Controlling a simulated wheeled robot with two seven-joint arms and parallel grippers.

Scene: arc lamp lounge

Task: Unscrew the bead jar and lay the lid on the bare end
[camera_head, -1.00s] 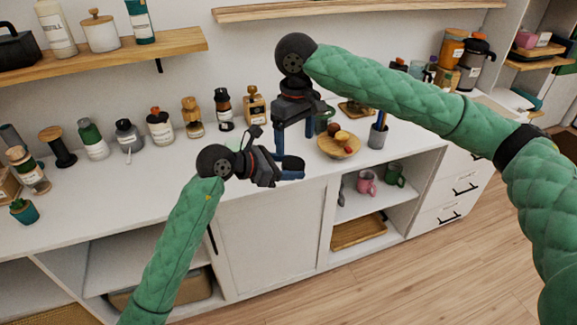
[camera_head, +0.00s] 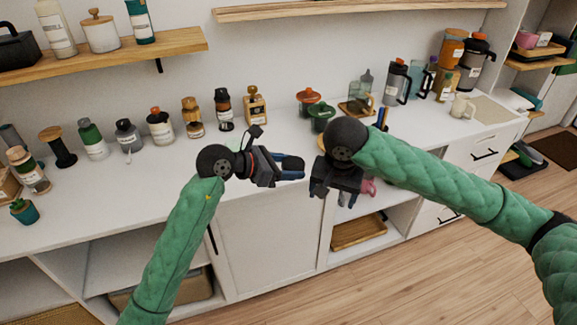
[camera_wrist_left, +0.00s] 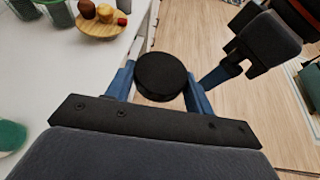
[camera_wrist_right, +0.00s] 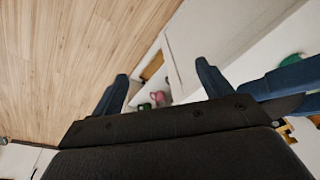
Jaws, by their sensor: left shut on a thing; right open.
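My left gripper (camera_head: 298,168) is above the front edge of the white counter (camera_head: 110,185). In the left wrist view its blue fingers are shut on a round black lid-like piece (camera_wrist_left: 161,76). I cannot tell whether a jar body hangs under this piece, and no beads show. My right gripper (camera_head: 333,192) is open and empty, a little lower and to the right, out past the counter edge. It also shows at the upper right of the left wrist view (camera_wrist_left: 232,66). The left gripper's blue fingers show at the right of the right wrist view (camera_wrist_right: 292,82).
Several bottles and jars line the back of the counter, including an amber-topped bottle (camera_head: 254,108). A green lidded pot (camera_head: 321,118) and a fruit plate (camera_wrist_left: 100,25) are near the right arm. Below is an open shelf with a pink mug (camera_wrist_right: 158,97).

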